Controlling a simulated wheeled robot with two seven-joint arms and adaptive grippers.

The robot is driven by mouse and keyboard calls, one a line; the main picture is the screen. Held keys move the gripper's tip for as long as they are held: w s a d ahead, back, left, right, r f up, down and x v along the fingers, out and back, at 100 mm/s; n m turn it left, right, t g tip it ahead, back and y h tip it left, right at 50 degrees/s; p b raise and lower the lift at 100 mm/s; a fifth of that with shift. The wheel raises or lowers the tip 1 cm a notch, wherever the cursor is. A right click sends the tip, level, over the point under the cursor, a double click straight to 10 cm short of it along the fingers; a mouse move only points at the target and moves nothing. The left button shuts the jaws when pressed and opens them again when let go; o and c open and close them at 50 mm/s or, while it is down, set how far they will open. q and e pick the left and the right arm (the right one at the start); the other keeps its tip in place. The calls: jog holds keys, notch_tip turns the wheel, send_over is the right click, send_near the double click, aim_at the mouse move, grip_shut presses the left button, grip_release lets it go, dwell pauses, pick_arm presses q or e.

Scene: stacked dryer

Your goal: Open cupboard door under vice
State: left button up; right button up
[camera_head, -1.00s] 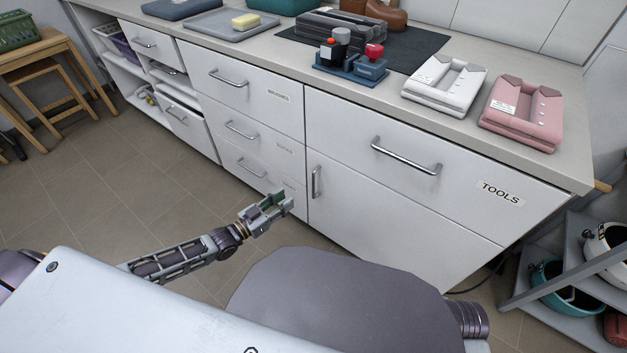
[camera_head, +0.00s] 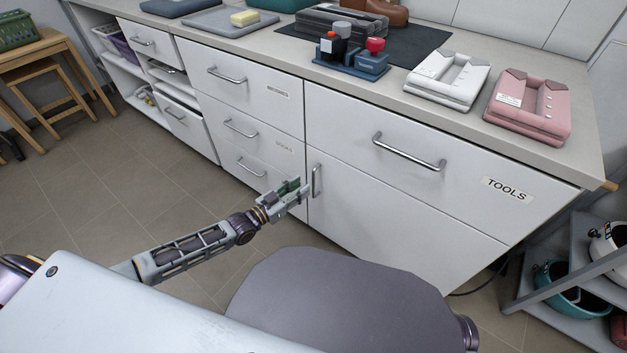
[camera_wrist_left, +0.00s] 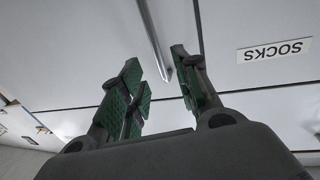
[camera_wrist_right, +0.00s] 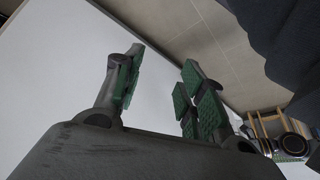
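The white cupboard door (camera_head: 390,225) is closed, below the drawer labelled TOOLS. Its upright metal handle (camera_head: 316,181) is near the door's left edge. A blue device (camera_head: 352,60) with a red knob, perhaps the vice, stands on the counter above. My left gripper (camera_head: 298,190) is open just left of the handle. In the left wrist view, the handle (camera_wrist_left: 152,38) reaches down toward the gap between the open green-padded fingers (camera_wrist_left: 160,88); contact cannot be told. My right gripper (camera_wrist_right: 160,88) is open and empty in the right wrist view, and out of the head view.
The TOOLS drawer (camera_head: 430,140) has a horizontal handle (camera_head: 408,152). Closed drawers (camera_head: 245,130) stand left of the door. A grey rack (camera_head: 570,285) with pots is at the right. White (camera_head: 447,80) and pink (camera_head: 530,105) items lie on the counter.

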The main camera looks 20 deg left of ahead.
pick_arm(q)
jog(key=b+x, duration=0.2)
jog(key=x, duration=0.4)
jog(key=shift+w+d, duration=0.15)
jog(key=shift+w, duration=0.05)
jog(key=shift+w+d, duration=0.1)
pick_arm(e)
jog(key=shift+t+y, duration=0.4)
jog(key=shift+t, duration=0.1)
jog(key=f, duration=0.3)
jog(key=a+f, duration=0.1)
jog(key=f, duration=0.1)
jog(key=shift+w, duration=0.15)
pick_arm(q)
jog(key=shift+c, duration=0.4)
grip_shut()
pick_arm(e)
jog(key=shift+r, duration=0.2)
